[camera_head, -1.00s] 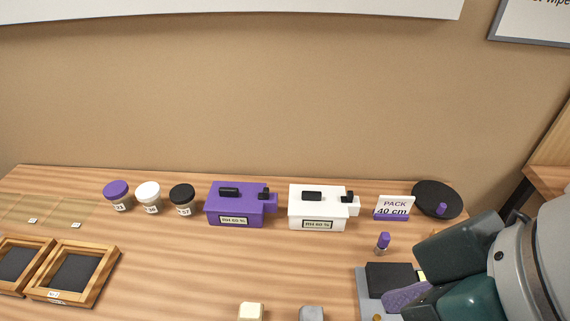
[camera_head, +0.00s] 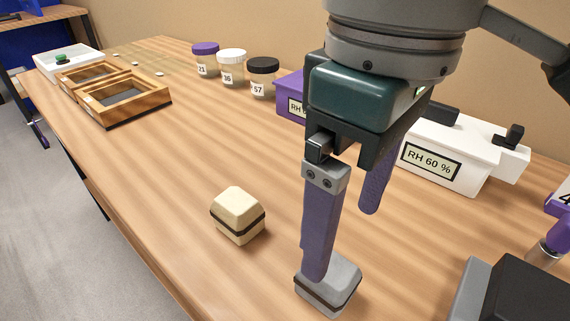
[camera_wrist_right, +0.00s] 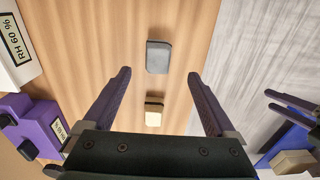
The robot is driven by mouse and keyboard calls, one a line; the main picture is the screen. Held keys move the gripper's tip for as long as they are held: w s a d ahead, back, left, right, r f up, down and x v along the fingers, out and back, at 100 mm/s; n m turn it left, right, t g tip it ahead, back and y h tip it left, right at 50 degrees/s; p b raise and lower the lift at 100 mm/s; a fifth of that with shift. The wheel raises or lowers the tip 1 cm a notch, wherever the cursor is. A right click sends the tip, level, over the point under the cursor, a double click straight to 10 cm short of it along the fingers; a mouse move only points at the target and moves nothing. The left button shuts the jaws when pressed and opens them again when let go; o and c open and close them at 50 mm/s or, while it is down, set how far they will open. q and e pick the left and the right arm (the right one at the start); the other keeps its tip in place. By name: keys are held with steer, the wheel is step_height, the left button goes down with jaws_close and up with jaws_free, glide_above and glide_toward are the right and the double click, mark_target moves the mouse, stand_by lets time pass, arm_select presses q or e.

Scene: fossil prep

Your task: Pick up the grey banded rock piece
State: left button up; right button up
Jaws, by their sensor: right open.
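The grey banded rock piece (camera_head: 343,281) is a small block with bevelled top and a dark band, resting on the wooden table. It shows as a grey block in the right wrist view (camera_wrist_right: 158,57). My right gripper (camera_head: 342,245) is open and empty, pointing down above the grey piece. Its near finger covers part of the piece in the head view. In the right wrist view the grey piece lies between and slightly beyond the fingertips (camera_wrist_right: 159,74). My left gripper is not seen in the head view.
A cream banded block (camera_head: 238,214) stands left of the grey piece. Behind are a white box (camera_head: 450,160), a purple box (camera_head: 290,91) and lidded jars (camera_head: 231,70). A dark-topped grey block (camera_head: 515,292) is at lower right. Wooden trays (camera_head: 125,98) lie far left.

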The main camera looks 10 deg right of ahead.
mark_target(331, 265)
steer(key=shift+w+d+f, duration=0.15)
steer(key=shift+d+f, duration=0.1)
steer(key=shift+f, duration=0.5)
steer(key=f+b, duration=0.1)
steer(key=f, duration=0.2)
steer(key=f+b, duration=0.1)
steer(key=f, duration=0.2)
steer(key=f+b, duration=0.1)
steer(key=f, duration=0.2)
steer(key=shift+w+a, duration=0.15)
steer(key=shift+a, duration=0.2)
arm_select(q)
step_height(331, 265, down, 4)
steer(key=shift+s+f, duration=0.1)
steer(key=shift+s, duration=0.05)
arm_select(e)
jaws_close()
